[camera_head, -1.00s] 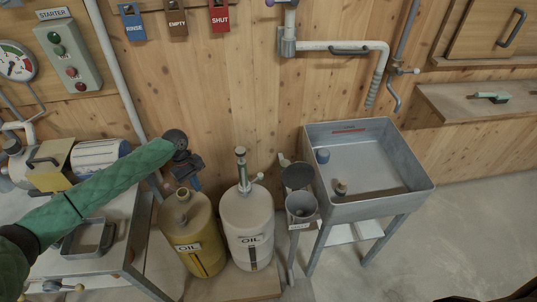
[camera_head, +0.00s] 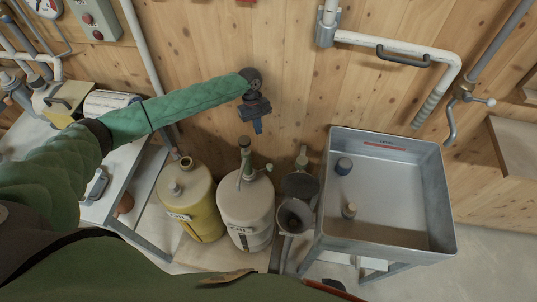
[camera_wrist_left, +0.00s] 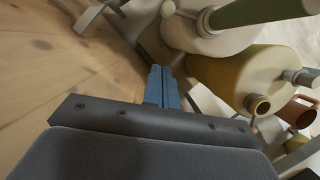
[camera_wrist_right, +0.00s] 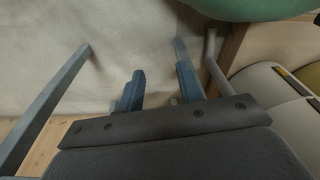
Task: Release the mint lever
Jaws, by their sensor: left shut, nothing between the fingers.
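No lever is clearly mint. The closest is the greenish upright pump part (camera_head: 245,158) on the white oil can (camera_head: 246,208). A thick green cylinder (camera_wrist_left: 262,12) also shows in the left wrist view. My left gripper (camera_head: 258,127) is shut and empty, pointing down above and slightly right of the pump part, apart from it. Its closed blue fingers (camera_wrist_left: 161,88) show in the left wrist view. My right gripper (camera_wrist_right: 160,82) is open and empty in the right wrist view, over pale floor. It is out of the head view.
A yellow oil can (camera_head: 190,205) stands left of the white one. A dark funnel (camera_head: 296,215) and a metal sink (camera_head: 390,190) stand to the right. A white pipe with a dark handle (camera_head: 403,58) runs along the wooden wall.

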